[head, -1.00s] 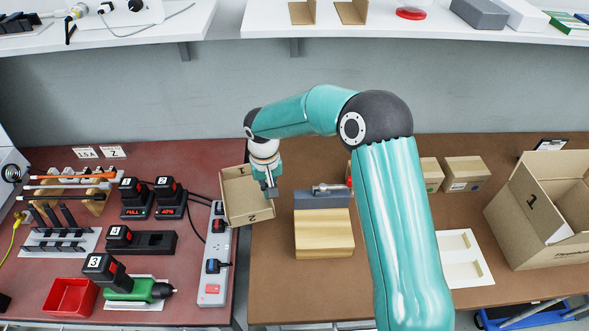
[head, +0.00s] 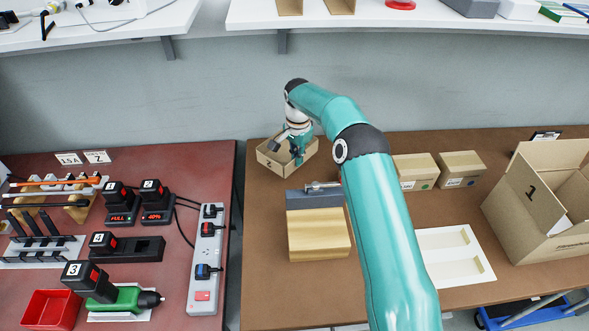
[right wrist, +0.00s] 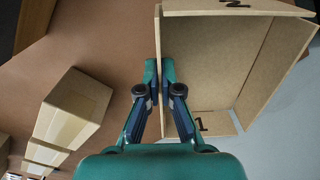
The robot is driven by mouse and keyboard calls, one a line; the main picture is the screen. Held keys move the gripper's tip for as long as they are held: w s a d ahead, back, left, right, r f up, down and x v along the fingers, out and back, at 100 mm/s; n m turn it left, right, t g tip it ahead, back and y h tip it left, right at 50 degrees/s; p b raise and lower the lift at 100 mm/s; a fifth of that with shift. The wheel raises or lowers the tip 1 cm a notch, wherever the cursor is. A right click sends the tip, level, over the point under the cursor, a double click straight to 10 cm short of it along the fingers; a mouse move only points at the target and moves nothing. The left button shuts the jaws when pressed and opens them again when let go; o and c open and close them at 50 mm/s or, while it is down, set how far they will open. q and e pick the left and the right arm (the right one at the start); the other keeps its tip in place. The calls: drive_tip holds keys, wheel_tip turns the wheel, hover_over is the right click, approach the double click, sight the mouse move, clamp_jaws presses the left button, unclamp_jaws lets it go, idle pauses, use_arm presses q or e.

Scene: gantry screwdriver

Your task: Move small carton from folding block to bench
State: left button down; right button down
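The small carton (head: 271,163) is an open-topped brown cardboard box at the back left of the brown bench (head: 268,270). My right gripper (head: 297,160) is at the carton, and in the right wrist view its fingers (right wrist: 161,78) pinch one carton wall between them. The carton (right wrist: 222,60) shows its open inside there, with dark numbers on its walls. I cannot tell whether its base touches the bench. The wooden folding block (head: 318,236) stands in front of the carton, with nothing on top. My left gripper is out of view.
A grey bar with a metal clamp (head: 315,196) lies behind the block. Two closed cartons (head: 415,171) and a large open carton (head: 535,220) stand to the right, near a white panel (head: 452,256). A red tool bench (head: 150,275) is at left. Bench left of the block is clear.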

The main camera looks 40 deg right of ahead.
sight(297, 168)
wheel_tip(297, 168, down, 5)
drive_tip(key=shift+p, duration=0.35)
drive_tip(key=c, duration=1.8)
unclamp_jaws()
drive_tip(key=shift+f, duration=0.1)
drive_tip(key=shift+c, duration=0.2)
drive_tip(key=o, duration=0.5)
wheel_tip(297, 168, up, 12)
drive_tip(key=shift+r+b, duration=0.15)
drive_tip(key=shift+b, duration=0.15)
